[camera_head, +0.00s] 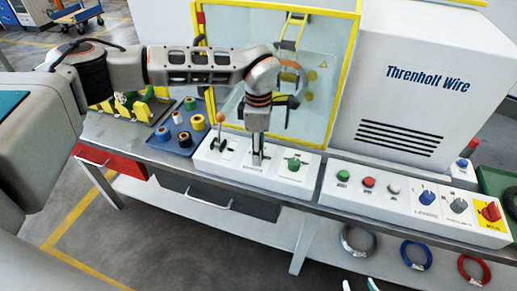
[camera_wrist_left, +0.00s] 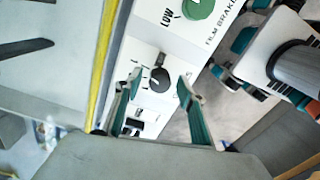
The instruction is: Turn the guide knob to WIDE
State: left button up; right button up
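The guide knob seems to be the small dark round knob (camera_wrist_left: 160,79) on the white control box (camera_head: 215,160); its label is not readable. In the head view my left gripper (camera_head: 257,160) points down at the middle of this box and mostly hides the knob. In the left wrist view my left gripper (camera_wrist_left: 157,100) is open, its teal fingers spread to either side of the knob with gaps showing. I cannot tell which setting the knob points to. My right gripper (camera_head: 359,285) shows only its two separated tips at the bottom edge of the head view.
On the same box, a lever with an orange ball (camera_head: 220,117) stands left and a green film brake knob (camera_head: 294,164) right. A yellow-framed guard (camera_head: 335,95) rises behind. A second panel (camera_head: 400,205) has buttons and dials. A blue tray (camera_head: 172,138) of spools lies left.

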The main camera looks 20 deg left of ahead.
pick_arm(q)
jog(key=c, duration=1.1)
jog(key=shift+c, duration=0.2)
jog(key=shift+r, duration=0.1)
jog(key=m+p, duration=0.1)
jog(key=m, duration=0.2)
jog(key=shift+p, duration=0.35)
jog(key=m+p, duration=0.1)
jog(key=m, duration=0.3)
jog(key=shift+m+p, duration=0.3)
jog(key=shift+p, duration=0.1)
jog(key=m+p, duration=0.1)
jog(key=m, duration=0.3)
jog(key=shift+s, duration=0.15)
jog(key=shift+m+p, duration=0.35)
jog(key=shift+m, duration=0.45)
